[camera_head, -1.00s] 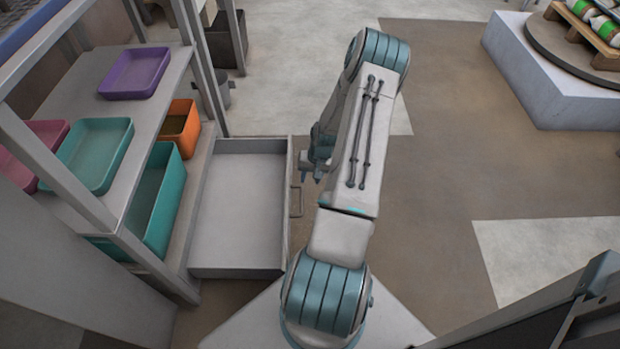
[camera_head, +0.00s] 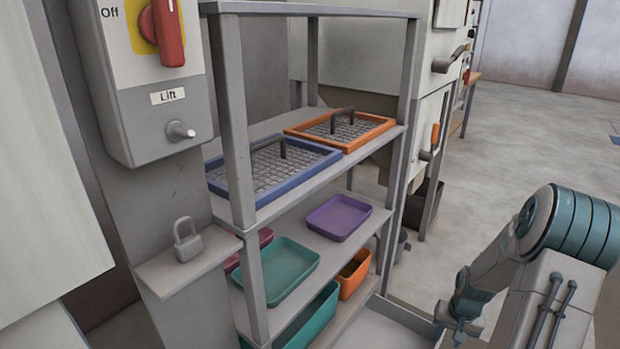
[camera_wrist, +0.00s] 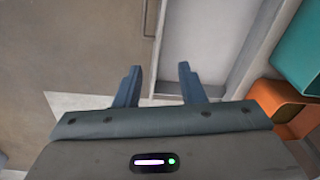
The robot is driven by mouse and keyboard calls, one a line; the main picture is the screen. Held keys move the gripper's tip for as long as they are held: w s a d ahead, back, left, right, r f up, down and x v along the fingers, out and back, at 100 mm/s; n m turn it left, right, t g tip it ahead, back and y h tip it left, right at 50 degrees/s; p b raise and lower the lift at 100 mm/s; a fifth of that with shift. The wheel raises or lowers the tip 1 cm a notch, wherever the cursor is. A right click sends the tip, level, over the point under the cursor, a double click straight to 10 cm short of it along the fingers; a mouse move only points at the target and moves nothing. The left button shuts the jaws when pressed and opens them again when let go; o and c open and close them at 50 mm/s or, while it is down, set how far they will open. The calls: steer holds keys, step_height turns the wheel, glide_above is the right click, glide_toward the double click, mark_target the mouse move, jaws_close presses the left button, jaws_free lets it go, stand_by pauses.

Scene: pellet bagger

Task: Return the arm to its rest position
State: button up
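My gripper (camera_wrist: 159,72) shows in the wrist view with its two blue-grey fingers apart and nothing between them. In the head view my gripper (camera_head: 457,328) is at the lower right, partly cut off by the bottom edge. My arm is bent there, with its elbow at the right edge. The gripper hangs by an open grey drawer (camera_head: 392,330) at the foot of the shelf rack. In the wrist view the drawer (camera_wrist: 207,40) lies beyond the fingers, and its inside looks empty where visible.
A shelf rack (camera_head: 237,130) holds a blue-framed screen (camera_head: 275,170), an orange-framed screen (camera_head: 345,130), a purple tray (camera_head: 338,217), a teal tray (camera_head: 285,268) and an orange bin (camera_head: 354,275). A padlock (camera_head: 186,240) sits on a ledge below the Lift switch box (camera_head: 160,85). Open floor lies at right.

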steer(key=s+a+r+n+p, duration=0.1)
steer(key=a+r+p, duration=0.3)
steer(key=r, duration=0.6)
steer(key=s+a+r+n+h+p, duration=0.1)
steer(key=s+a+r+p, duration=0.3)
steer(key=r, duration=0.6)
steer(key=w+a+r+n+p, duration=0.1)
steer(key=a+r+p, duration=0.3)
steer(key=r, duration=0.6)
steer(key=s+a+r+n+t+p, duration=0.1)
steer(key=s+a+r+p, duration=0.3)
steer(key=r, duration=0.5)
steer(key=s+a+r+n+t+p, duration=0.1)
steer(key=s+a+r+p, duration=0.4)
steer(key=s+a+r, duration=0.2)
step_height(320, 180, up, 2)
steer(key=shift+s+a+r+y, duration=0.1)
steer(key=shift+s+a+y, duration=0.25)
steer(key=shift+s, duration=0.35)
